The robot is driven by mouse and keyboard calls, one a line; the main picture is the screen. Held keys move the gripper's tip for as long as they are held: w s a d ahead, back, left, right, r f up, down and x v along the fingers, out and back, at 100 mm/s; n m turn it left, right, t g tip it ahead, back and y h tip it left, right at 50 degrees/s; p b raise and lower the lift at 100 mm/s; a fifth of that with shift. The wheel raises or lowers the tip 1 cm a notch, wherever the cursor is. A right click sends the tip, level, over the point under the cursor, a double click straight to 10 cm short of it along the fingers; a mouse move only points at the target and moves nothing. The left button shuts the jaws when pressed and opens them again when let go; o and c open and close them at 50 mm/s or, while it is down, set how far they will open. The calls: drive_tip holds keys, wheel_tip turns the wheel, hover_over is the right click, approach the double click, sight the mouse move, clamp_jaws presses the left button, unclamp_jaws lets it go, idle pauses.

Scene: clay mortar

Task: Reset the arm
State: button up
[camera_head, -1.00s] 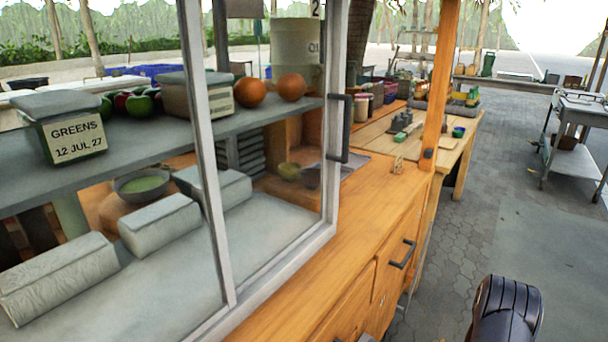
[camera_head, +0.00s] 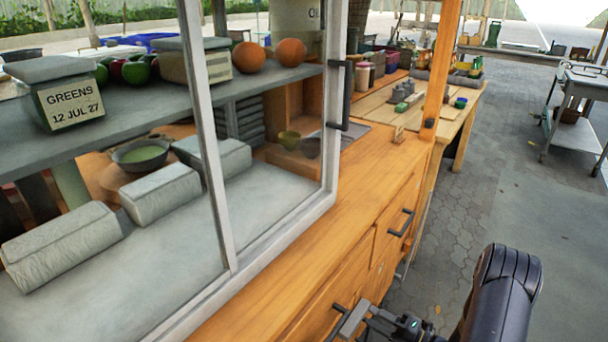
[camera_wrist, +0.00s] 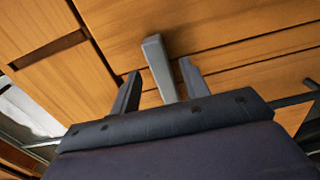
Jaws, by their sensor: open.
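My gripper (camera_head: 356,319) shows at the bottom of the head view, low in front of the wooden drawer fronts. It also shows in the wrist view (camera_wrist: 160,84), with its two fingers apart. A grey bar handle (camera_wrist: 158,62) on a drawer front lies between the fingers in that view. I cannot tell whether the fingers touch it. My black arm link stands right of the gripper in the head view and hides part of the paving.
The wooden counter (camera_head: 345,200) has another drawer handle (camera_head: 402,222) further along. A glass-fronted case (camera_head: 330,195) with a GREENS box (camera_head: 68,100) and wrapped blocks stands at left. Paved floor (camera_head: 500,205) is clear at right; a metal cart (camera_head: 580,110) stands beyond.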

sight(366, 311)
drive_tip(key=x, duration=0.3)
drive_tip(key=shift+a, duration=0.25)
drive_tip(key=shift+d+r+n, duration=0.25)
drive_tip(key=shift+n, duration=0.65)
drive_tip(key=shift+s+r+n+b, duration=0.15)
drive_tip(key=shift+n+b, duration=0.1)
drive_tip(key=shift+n, duration=0.3)
drive_tip(key=shift+w+r+n+b, duration=0.1)
drive_tip(key=shift+r+n+b, duration=0.1)
drive_tip(key=shift+n, duration=0.35)
